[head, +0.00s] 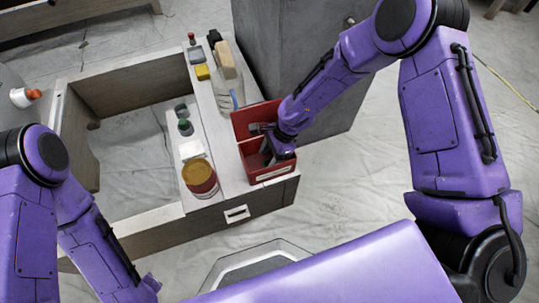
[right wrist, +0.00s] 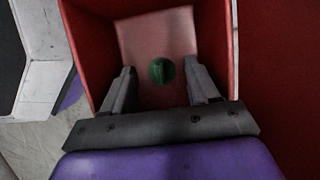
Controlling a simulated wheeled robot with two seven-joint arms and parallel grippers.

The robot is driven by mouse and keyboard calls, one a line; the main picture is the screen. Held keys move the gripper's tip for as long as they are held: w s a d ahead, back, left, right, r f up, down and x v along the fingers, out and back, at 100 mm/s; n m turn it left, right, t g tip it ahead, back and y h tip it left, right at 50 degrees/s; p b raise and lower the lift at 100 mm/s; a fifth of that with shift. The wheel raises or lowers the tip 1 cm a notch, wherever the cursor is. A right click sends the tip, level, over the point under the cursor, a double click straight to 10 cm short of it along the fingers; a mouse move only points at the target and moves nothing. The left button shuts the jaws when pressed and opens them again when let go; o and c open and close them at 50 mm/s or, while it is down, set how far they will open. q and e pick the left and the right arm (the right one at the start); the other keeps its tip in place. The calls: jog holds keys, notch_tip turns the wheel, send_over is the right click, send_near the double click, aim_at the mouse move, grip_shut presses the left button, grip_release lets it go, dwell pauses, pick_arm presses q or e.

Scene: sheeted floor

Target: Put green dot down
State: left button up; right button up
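The green dot (right wrist: 161,70) is a small round green piece with a ridge across it, lying on the pale floor of a red box compartment in the right wrist view. The red box (head: 256,113) has two compartments and stands at the near right end of the counter; its wall shows in the right wrist view (right wrist: 275,60). My right gripper (head: 270,158) reaches down into the near compartment. In the right wrist view its fingers (right wrist: 161,84) are spread, one on each side of the dot, with gaps to it. The head view hides the dot. My left gripper is out of view.
A tin with a tan lid (head: 200,178) stands left of the box, by a white block (head: 191,150) and a green-topped item (head: 185,127). A clear bottle (head: 229,92), yellow block (head: 202,72) and tan block (head: 225,58) stand behind. A grey cabinet (head: 330,110) stands right.

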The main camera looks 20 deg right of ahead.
jog(key=shift+r, duration=0.25)
jog(key=p+v, duration=0.5)
jog(key=v, duration=0.7)
jog(key=shift+r+p, duration=0.4)
jog(key=shift+r, duration=0.05)
jog(key=shift+s+f, duration=0.1)
